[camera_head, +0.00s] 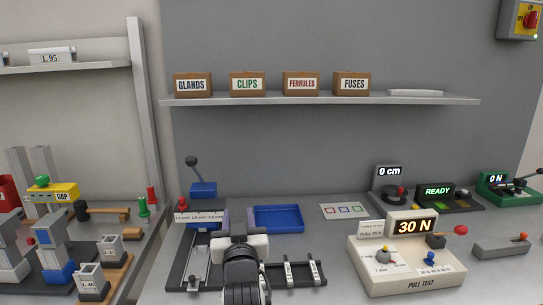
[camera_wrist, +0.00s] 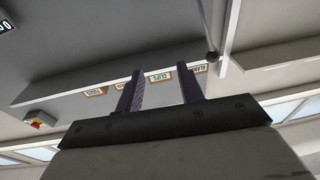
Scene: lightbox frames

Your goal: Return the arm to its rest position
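My gripper (camera_head: 238,214) is at the lower middle of the head view, with my arm folded below it. It is raised over the bench, in front of the blue tray and the dark fixture. In the wrist view its two purple-grey fingers (camera_wrist: 160,74) stand apart with nothing between them. The wrist camera looks up toward the shelf and its labelled boxes, which appear upside down. My arm hides part of the bench and the fixture behind it.
A blue tray (camera_head: 279,218) and a pull tester (camera_head: 408,270) reading 30 N stand on the bench. A lever tool (camera_head: 203,190) is at left. The shelf (camera_head: 320,100) holds boxes above. A READY unit (camera_head: 437,197) is at right.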

